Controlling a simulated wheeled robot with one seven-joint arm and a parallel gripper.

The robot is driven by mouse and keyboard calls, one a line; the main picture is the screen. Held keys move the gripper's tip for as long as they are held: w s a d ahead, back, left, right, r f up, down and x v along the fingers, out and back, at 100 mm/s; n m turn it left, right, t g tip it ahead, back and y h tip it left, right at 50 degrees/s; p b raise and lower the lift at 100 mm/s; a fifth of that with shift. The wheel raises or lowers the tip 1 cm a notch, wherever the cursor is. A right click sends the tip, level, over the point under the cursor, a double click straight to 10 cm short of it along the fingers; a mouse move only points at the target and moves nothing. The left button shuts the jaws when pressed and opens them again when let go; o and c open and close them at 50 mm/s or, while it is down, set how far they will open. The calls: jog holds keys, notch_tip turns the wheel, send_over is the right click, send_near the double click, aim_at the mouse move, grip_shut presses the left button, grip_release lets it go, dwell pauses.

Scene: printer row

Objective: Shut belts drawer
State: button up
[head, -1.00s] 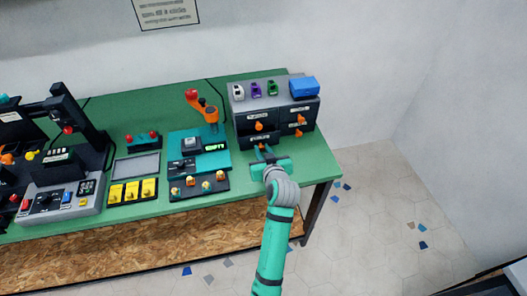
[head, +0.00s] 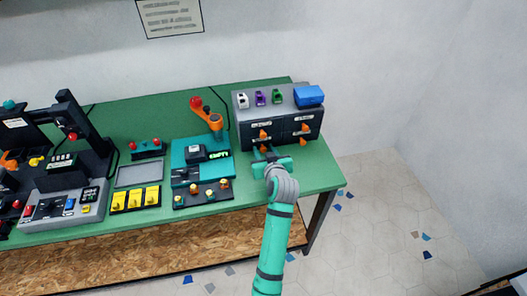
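The grey drawer unit (head: 284,133) stands at the right end of the green bench. It has two columns of drawers with orange handles. Its labels are too small to read, so I cannot tell which drawer is the belts one. The lower left drawer, with its orange handle (head: 265,149), looks about level with the others. My gripper (head: 263,155) is right in front of this drawer, at its handle. Touch and finger opening are too small to make out, and the gripper partly hides the drawer front.
Small coloured items and a blue box (head: 309,95) sit on top of the unit. The bench (head: 318,172) is bare right of my gripper.

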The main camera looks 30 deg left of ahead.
jog(key=v, duration=1)
jog(key=shift+s+d+r, duration=0.15)
jog(key=shift+s+d, duration=0.1)
